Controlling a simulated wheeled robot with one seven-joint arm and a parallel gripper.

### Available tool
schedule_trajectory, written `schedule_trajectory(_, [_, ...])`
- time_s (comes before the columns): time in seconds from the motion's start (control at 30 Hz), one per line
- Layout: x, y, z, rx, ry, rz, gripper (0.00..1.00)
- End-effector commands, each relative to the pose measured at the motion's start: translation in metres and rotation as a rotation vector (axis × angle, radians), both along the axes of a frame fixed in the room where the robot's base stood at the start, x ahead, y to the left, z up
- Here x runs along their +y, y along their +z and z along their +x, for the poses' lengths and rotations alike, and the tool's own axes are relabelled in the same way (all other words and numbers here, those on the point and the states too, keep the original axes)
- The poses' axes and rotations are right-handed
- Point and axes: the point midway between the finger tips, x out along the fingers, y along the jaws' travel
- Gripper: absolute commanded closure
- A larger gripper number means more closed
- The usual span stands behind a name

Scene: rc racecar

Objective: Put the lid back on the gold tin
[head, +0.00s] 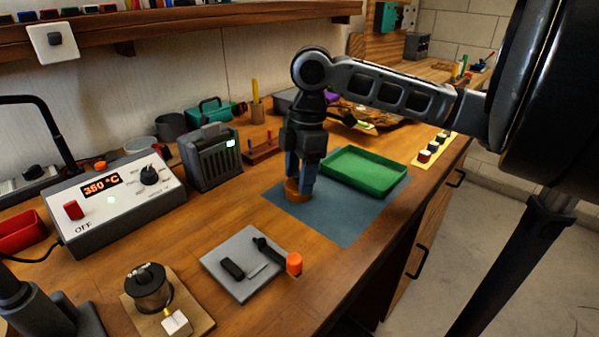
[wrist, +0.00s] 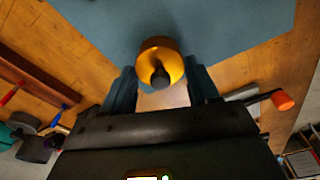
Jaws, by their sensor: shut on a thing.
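A short round gold tin (head: 297,195) stands on the blue-grey mat (head: 345,222), below my gripper (head: 298,186). My gripper points straight down, and its blue fingers reach to the tin's top. In the wrist view, a round gold lid (wrist: 160,48) with a dark knob (wrist: 160,77) lies between the two fingers, which are shut on it. The lid hides most of the tin from above. I cannot tell whether the lid is seated or slightly above the tin.
A green tray (head: 365,172) lies on the mat's back right. A grey plate (head: 240,262) with small black parts and an orange-capped tool (head: 293,264) are in front. A soldering station (head: 115,200) and grey device (head: 207,155) stand left. The bench's front edge is close on the right.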

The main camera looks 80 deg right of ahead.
Motion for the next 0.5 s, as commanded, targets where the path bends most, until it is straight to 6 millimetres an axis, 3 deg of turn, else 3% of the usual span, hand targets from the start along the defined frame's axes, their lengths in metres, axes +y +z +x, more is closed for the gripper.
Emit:
schedule_trajectory(0.17, [-0.0001, 0.0, -0.0001, 0.0, 0.0, 0.0, 0.69])
schedule_trajectory(0.2, [0.0001, 0.0, -0.0001, 0.0, 0.0, 0.0, 0.38])
schedule_trajectory(0.5, [0.0001, 0.0, -0.0001, 0.001, 0.0, 0.001, 0.11])
